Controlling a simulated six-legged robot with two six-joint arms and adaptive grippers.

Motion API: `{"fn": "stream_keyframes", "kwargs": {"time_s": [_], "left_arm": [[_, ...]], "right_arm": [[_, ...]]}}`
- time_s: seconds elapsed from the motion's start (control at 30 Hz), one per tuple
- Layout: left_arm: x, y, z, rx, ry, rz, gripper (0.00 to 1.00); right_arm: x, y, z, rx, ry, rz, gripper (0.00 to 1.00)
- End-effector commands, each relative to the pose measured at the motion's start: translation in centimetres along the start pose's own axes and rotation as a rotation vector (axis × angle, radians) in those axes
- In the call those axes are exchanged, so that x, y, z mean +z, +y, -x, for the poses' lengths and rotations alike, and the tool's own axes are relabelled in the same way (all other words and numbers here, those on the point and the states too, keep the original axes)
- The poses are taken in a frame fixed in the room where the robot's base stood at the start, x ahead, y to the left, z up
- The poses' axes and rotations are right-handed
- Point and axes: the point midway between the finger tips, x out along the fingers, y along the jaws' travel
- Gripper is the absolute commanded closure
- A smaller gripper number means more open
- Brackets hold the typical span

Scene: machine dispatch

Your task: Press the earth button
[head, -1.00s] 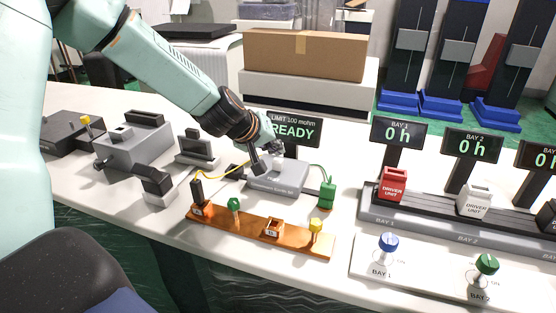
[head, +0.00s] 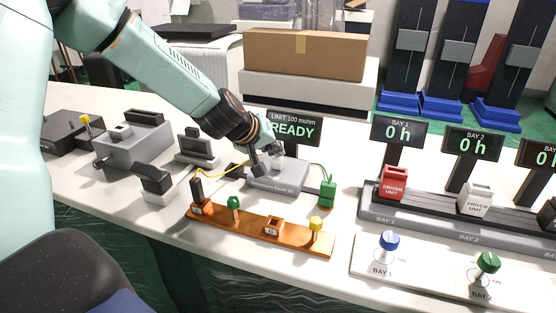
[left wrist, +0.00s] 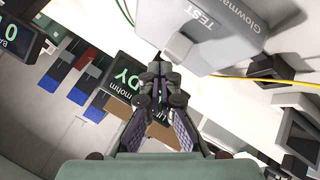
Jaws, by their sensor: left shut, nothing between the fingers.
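The earth tester is a grey box (head: 283,180) in the middle of the bench, below a display (head: 293,128) reading "LIMIT 100 mohm READY". In the left wrist view its top (left wrist: 215,30) carries the word TEST beside a light grey button (left wrist: 178,47). My left gripper (head: 264,164) is over the tester and hides the button in the head view. In the left wrist view the gripper (left wrist: 158,66) is shut and empty, its tips close to the button. I cannot tell whether they touch it. My right gripper is not in view.
A copper bar (head: 262,232) with coloured plugs lies in front of the tester. A green clip (head: 327,192) on a wire and a yellow cable (head: 236,168) flank it. Bay displays, driver units and knobs stand at right; grey fixtures (head: 137,143) stand at left.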

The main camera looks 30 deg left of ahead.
Motion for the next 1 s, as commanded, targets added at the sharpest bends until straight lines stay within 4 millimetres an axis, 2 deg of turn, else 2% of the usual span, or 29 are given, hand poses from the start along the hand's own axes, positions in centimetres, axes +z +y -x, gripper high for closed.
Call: {"fn": "stream_keyframes", "kwargs": {"time_s": [1.0], "left_arm": [[0.36, -0.36, -0.50, 0.000, 0.000, 0.000, 1.00]], "right_arm": [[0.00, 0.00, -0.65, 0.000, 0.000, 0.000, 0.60]]}}
